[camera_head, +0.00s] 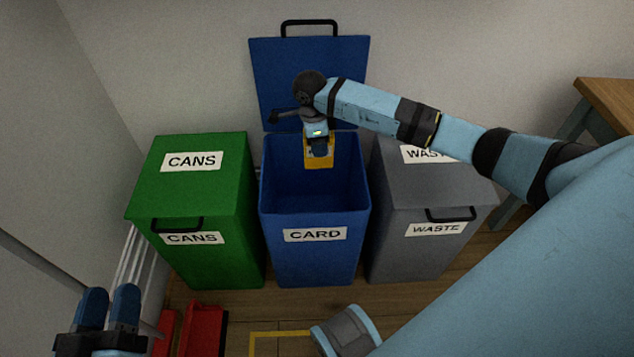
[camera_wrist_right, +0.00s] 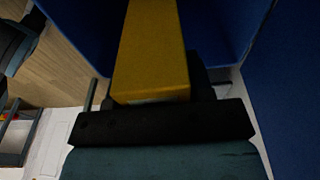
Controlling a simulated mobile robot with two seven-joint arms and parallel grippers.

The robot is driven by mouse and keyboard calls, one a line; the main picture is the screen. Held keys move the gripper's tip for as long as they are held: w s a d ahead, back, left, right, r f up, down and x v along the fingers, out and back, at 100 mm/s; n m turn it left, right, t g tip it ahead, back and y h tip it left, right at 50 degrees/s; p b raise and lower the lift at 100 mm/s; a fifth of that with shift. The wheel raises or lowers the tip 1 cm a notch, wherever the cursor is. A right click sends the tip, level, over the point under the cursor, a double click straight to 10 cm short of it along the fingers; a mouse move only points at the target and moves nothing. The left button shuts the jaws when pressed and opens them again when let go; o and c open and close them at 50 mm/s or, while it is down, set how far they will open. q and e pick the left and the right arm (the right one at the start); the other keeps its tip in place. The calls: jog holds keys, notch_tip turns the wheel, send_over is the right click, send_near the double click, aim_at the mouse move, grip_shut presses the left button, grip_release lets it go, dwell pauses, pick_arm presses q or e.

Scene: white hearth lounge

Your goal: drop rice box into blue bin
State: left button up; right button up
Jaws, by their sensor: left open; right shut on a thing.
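The blue bin (camera_head: 313,261), labelled CARD, stands in the middle with its lid (camera_head: 310,75) raised against the wall. My right gripper (camera_head: 319,150) is over the bin's opening. It is shut on the yellow rice box (camera_head: 320,163), which hangs at the mouth of the bin. In the right wrist view the yellow box (camera_wrist_right: 152,55) reaches away from the gripper between blue bin walls (camera_wrist_right: 222,30). My left gripper (camera_head: 107,310) is open and empty at the lower left, away from the bins.
A closed green CANS bin (camera_head: 226,245) stands left of the blue bin. A closed grey WASTE bin (camera_head: 405,255) stands to its right. A red object (camera_head: 204,330) lies on the floor at lower left. A wooden table (camera_head: 608,98) is at the right edge.

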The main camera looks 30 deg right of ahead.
aim_at(320, 160)
jog(key=shift+s+d+f, duration=0.1)
jog(key=shift+d+f, duration=0.05)
jog(key=shift+f, duration=0.45)
jog(key=shift+f+b, duration=0.3)
notch_tip(320, 160, down, 4)
jog(key=b, duration=0.3)
jog(key=shift+r, duration=0.25)
jog(key=shift+f+b, duration=0.65)
jog(key=shift+f, duration=0.2)
pick_arm(q)
jog(key=shift+m+g, duration=0.6)
jog(key=shift+g, duration=0.3)
jog(key=f, duration=0.5)
jog(key=shift+w+d+f, duration=0.1)
jog(key=shift+w+f, duration=0.1)
jog(key=shift+f, duration=0.15)
pick_arm(e)
jog(key=o, duration=1)
jog(key=shift+c, duration=0.2)
jog(key=shift+r, duration=0.1)
